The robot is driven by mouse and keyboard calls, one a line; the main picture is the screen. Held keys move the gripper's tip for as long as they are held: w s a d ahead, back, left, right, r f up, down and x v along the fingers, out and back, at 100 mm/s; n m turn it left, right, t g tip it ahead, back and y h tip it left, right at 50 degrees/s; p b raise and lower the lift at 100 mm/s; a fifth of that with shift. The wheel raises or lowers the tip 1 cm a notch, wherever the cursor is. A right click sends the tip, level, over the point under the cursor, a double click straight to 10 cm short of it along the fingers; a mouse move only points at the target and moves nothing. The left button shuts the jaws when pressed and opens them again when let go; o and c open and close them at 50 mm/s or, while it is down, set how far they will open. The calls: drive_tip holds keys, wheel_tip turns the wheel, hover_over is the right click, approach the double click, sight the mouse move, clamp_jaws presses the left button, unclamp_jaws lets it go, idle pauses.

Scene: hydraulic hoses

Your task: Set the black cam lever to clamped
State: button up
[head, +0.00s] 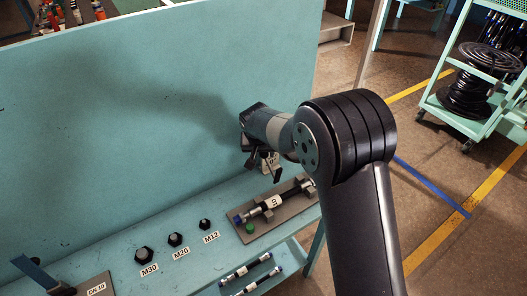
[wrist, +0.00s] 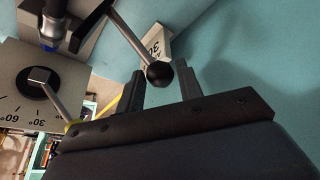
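In the wrist view, a lever with a grey rod and black ball knob (wrist: 159,75) comes down from a black part at the top. The knob sits between or just beyond the fingertips; contact cannot be told. My gripper (wrist: 161,70) is open, with a dark finger on either side of the knob. In the head view, my gripper (head: 245,132) is in front of the teal panel and largely hides the fixture. The task's black cam lever cannot be named for certain, nor can its clamped mark be read.
A dial plate (wrist: 28,105) with angle marks and a yellow-tipped silver lever (wrist: 55,97) is left of my gripper. Below, the bench holds black nuts (head: 145,254) and a hose on a grey plate (head: 290,222).

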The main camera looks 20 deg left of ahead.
clamp_jaws()
